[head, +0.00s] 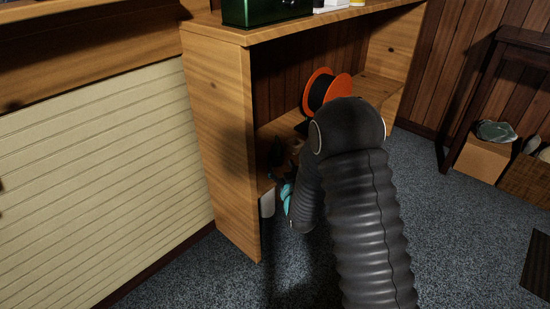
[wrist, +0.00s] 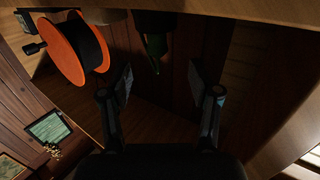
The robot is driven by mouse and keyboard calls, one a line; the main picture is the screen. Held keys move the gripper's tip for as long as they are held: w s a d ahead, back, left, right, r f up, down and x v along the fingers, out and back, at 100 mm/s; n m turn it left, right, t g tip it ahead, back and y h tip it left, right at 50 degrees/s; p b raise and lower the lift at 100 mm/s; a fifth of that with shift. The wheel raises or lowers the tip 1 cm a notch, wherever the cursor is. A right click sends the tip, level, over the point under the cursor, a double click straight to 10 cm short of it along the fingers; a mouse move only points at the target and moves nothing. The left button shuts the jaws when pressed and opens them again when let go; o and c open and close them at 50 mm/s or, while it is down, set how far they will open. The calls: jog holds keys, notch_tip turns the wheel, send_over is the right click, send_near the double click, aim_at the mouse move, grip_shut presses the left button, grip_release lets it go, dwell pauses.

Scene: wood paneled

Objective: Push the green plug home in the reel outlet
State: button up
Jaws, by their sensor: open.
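The reel, with orange flanges and a black drum, stands in the open shelf unit in the head view (head: 318,88). It also shows at the upper left of the wrist view (wrist: 78,48), with a dark knob on its side. A small dark green thing (wrist: 157,48) shows in shadow beyond my fingers in the wrist view; I cannot tell for sure that it is the green plug. My gripper (wrist: 163,84) is open, with nothing seen between its fingers, and apart from the reel. The outlet cannot be made out.
The wooden shelf unit (head: 218,130) encloses the space with its side panel and top. A green box (head: 265,10) stands on top. Teal cloth (head: 286,194) and a white item (head: 267,203) are at its lower front. A cardboard box (head: 482,160) sits at right; carpet between is clear.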

aim_at(277, 152)
jog(key=x, duration=0.4)
jog(key=shift+w+a, duration=0.1)
jog(key=shift+w, duration=0.25)
jog(key=shift+d+r+p+x, duration=0.1)
jog(key=shift+p+x, duration=0.1)
jog(key=shift+x, duration=1.15)
jog(key=shift+d+r+p+x, duration=0.1)
jog(key=shift+p+x, duration=0.1)
jog(key=shift+x, duration=1.15)
jog(key=shift+w, duration=0.1)
grip_shut()
